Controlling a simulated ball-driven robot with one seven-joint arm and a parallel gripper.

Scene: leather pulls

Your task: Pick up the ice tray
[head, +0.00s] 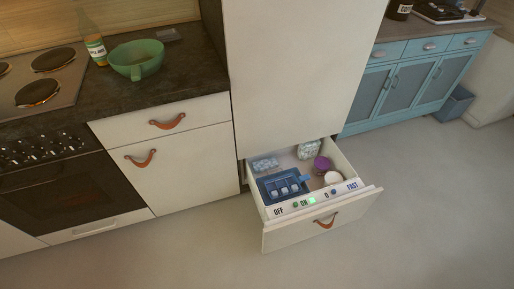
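A blue ice tray (270,193) with pale cubes in it lies in the left part of an open freezer drawer (348,160). It sits low in the drawer, behind the front panel with its switches. My gripper is not in view.
The drawer also holds a purple tub (322,164), a white round item (333,178), a clear bag (308,150) and a pale blue pack (264,163). Its front (322,222) juts out over open floor (420,230). A dark counter (195,75) with a green bowl (137,58) and a bottle (93,45) stands at left.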

